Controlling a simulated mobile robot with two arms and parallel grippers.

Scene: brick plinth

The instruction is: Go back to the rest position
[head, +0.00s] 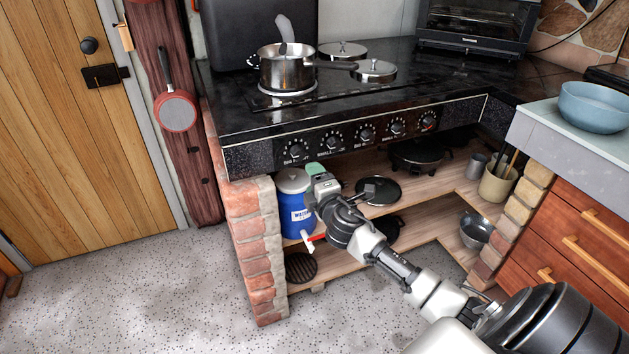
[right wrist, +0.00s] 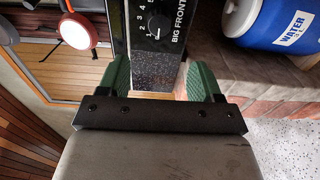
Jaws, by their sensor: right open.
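My right arm reaches in from the lower right in the head view. Its gripper (head: 315,170) is below the stove's front panel, by the leftmost knob and in front of the blue water container (head: 296,215). In the right wrist view the two green fingers of this gripper (right wrist: 160,80) stand apart with nothing held between them. The front panel with the "BIG FRONT" knob (right wrist: 157,25) shows beyond the gap. I cannot tell whether a finger touches the panel. My left gripper is in neither view.
A pot (head: 287,72) stands on the black stove top (head: 225,105). The brick plinth (head: 255,240) and wooden shelves (head: 425,195) with pans lie close around the arm. A blue bowl (head: 594,106) sits on the right counter. The speckled floor (head: 130,300) at left is clear.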

